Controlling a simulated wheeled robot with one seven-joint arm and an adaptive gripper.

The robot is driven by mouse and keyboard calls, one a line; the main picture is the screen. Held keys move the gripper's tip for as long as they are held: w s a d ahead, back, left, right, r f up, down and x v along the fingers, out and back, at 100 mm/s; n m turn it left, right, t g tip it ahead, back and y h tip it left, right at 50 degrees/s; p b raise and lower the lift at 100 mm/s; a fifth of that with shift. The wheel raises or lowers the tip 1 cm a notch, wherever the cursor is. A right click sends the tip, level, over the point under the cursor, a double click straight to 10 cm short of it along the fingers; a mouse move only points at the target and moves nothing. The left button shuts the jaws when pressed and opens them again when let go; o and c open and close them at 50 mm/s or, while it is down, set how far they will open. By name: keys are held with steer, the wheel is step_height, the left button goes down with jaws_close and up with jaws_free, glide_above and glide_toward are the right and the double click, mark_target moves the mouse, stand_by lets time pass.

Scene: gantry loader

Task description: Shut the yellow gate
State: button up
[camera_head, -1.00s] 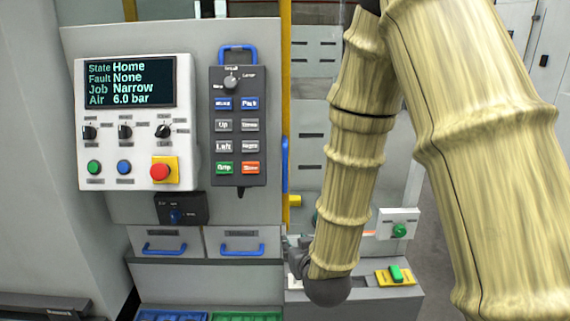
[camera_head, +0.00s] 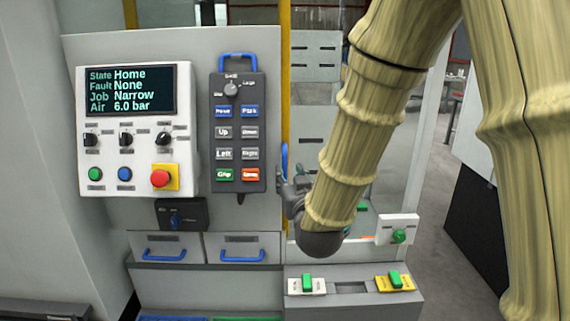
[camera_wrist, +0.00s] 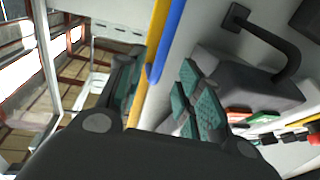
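The yellow gate shows as a narrow upright yellow edge (camera_head: 285,105) beside the control panel, with a blue handle (camera_head: 285,158) on it. How far the gate stands open cannot be told. My gripper (camera_head: 284,187) is at the lower end of the handle, partly hidden by my arm. In the wrist view my gripper (camera_wrist: 160,72) is open, its dark green-padded fingers apart. The blue handle (camera_wrist: 170,42) and yellow edge (camera_wrist: 157,30) run into the space between the fingers. Contact cannot be made out.
A hanging pendant (camera_head: 238,135) with buttons and a top handle is close left of my gripper. The control box (camera_head: 138,130) with a red stop button is farther left. Below are drawers (camera_head: 242,247) and a ledge with green switches (camera_head: 307,281). My arm hides much at right.

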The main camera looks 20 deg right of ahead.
mark_target(286, 168)
steer(key=shift+w+d+p, duration=0.15)
steer(key=shift+w+p, duration=0.35)
steer(key=shift+w, duration=1.2)
steer(key=shift+w+d+p, duration=0.15)
steer(key=shift+w+p, duration=0.35)
steer(key=shift+w, duration=1.15)
jaws_close()
